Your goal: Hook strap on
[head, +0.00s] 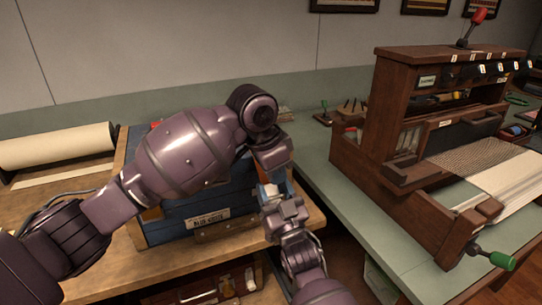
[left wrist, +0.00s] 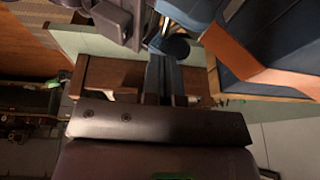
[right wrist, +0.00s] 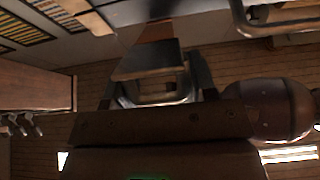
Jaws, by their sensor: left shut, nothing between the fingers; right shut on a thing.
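A blue case (head: 195,212) with a white label stands on the wooden bench. It is partly hidden behind my left arm. An orange band runs along the blue case in the left wrist view (left wrist: 250,62). My left gripper (head: 272,184) points down at the case's right front corner; its fingers are together and empty. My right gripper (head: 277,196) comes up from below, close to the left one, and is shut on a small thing. In the right wrist view a brown strip, apparently the strap (right wrist: 156,32), shows beyond the fingers. Its hook and attachment point cannot be made out.
A wooden loom (head: 400,110) with white threads stands on the green table at right. A paper roll (head: 55,147) lies at the back left of the wooden bench (head: 85,255). The green tabletop between case and loom is mostly clear.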

